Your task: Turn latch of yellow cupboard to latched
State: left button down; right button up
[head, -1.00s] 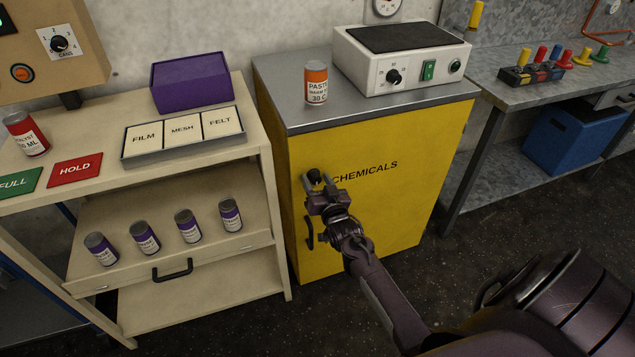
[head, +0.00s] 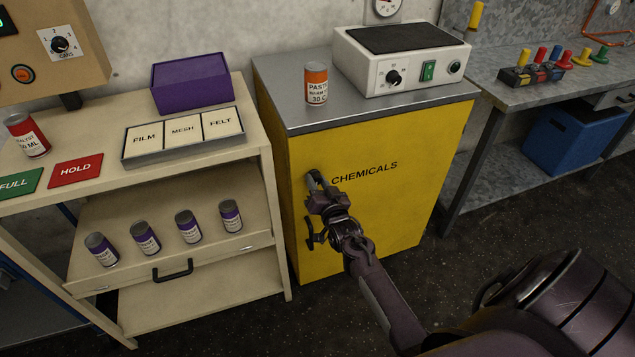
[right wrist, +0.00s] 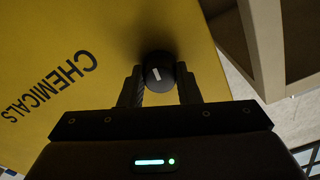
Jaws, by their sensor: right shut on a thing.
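The yellow cupboard (head: 370,210) with CHEMICALS on its door stands in the middle of the head view, its door shut. Its latch is a round black knob with a white mark, between my fingers in the right wrist view (right wrist: 159,72); in the head view my gripper mostly hides it. My right gripper (head: 318,180) is shut on the latch knob, and its fingers show on both sides of the knob in the right wrist view (right wrist: 158,88). A black door handle (head: 310,233) is below the gripper. My left gripper is not in view.
An orange can (head: 316,84) and a white device (head: 402,58) stand on the cupboard's top. A beige cart (head: 262,190) with several purple-labelled cans on its pulled-out shelf stands close on the left. A metal bench (head: 560,90) is at the right.

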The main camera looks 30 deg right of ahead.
jog(key=m, duration=0.4)
jog(key=shift+m+p, duration=0.3)
jog(key=shift+p, duration=0.05)
jog(key=m, duration=0.3)
jog(key=shift+m+p, duration=0.3)
jog(key=shift+m, duration=0.1)
jog(key=m+p, duration=0.1)
jog(key=m, duration=0.4)
jog(key=shift+m, duration=1.2)
jog(key=o, duration=1)
